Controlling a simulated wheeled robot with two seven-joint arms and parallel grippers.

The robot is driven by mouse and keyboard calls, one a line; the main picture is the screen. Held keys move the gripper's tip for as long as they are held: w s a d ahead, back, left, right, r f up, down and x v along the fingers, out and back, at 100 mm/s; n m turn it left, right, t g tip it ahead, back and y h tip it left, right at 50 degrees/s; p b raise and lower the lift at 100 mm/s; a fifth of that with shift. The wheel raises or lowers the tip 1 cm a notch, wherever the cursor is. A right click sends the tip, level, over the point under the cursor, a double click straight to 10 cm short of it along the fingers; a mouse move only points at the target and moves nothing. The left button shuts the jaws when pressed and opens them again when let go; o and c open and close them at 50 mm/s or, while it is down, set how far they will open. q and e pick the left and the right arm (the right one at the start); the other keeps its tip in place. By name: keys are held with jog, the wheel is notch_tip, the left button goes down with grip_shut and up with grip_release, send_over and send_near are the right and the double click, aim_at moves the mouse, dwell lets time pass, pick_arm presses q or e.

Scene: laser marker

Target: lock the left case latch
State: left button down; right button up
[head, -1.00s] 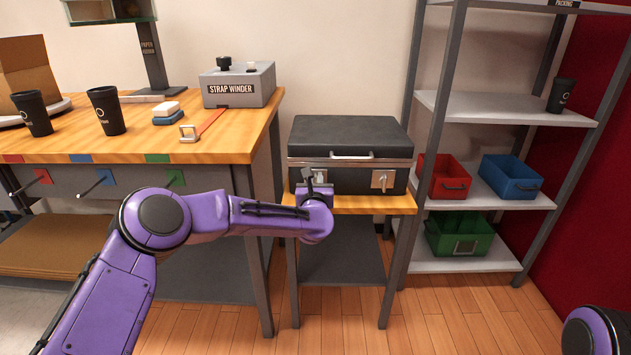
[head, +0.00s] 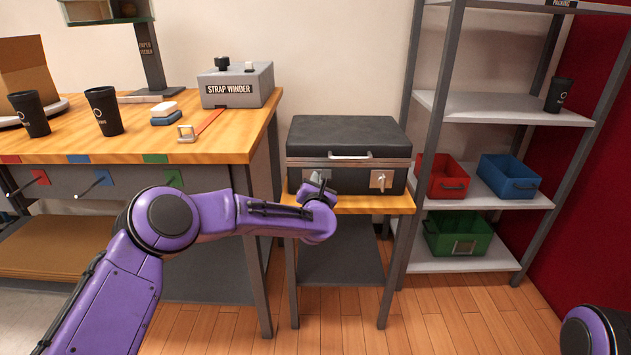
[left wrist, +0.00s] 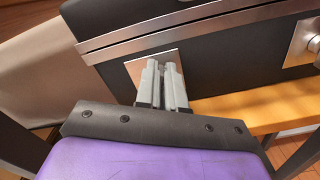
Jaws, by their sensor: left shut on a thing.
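The black case (head: 348,133) stands closed on a small wooden-topped stand, with a silver band around it and a handle at the front. My left gripper (head: 322,184) is at the left end of its front. In the left wrist view its fingers (left wrist: 163,84) are nearly together in front of the left latch's metal plate (left wrist: 137,69). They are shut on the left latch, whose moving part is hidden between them. The fingers are rolled relative to the case. The right latch (head: 381,180) also shows in the left wrist view (left wrist: 306,42). My right gripper is out of view.
A workbench (head: 200,148) with a strap winder (head: 236,86) and dark cups stands to the left. A metal shelf (head: 500,106) with red, blue and green bins stands to the right. Open floor lies in front of the case stand (head: 395,204).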

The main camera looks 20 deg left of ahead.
pick_arm(q)
jog(key=m, duration=0.3)
jog(key=shift+d+f, duration=0.1)
jog(key=shift+d, duration=0.15)
jog(key=m, duration=0.1)
jog(key=m+p, duration=0.1)
jog(key=m, duration=0.1)
jog(key=shift+w+d+f+m, duration=0.15)
jog(key=shift+d+f+m, duration=0.05)
jog(key=shift+m, duration=0.1)
jog(key=m, duration=0.2)
jog(key=m+p, duration=0.1)
jog(key=m, duration=0.1)
jog(key=shift+d+f, duration=0.1)
jog(key=shift+f, duration=0.25)
jog(key=shift+f+m, duration=0.2)
jog(key=shift+m, duration=0.8)
jog(key=c, duration=1.2)
grip_release()
jog(key=shift+f, duration=0.1)
jog(key=shift+c, duration=0.2)
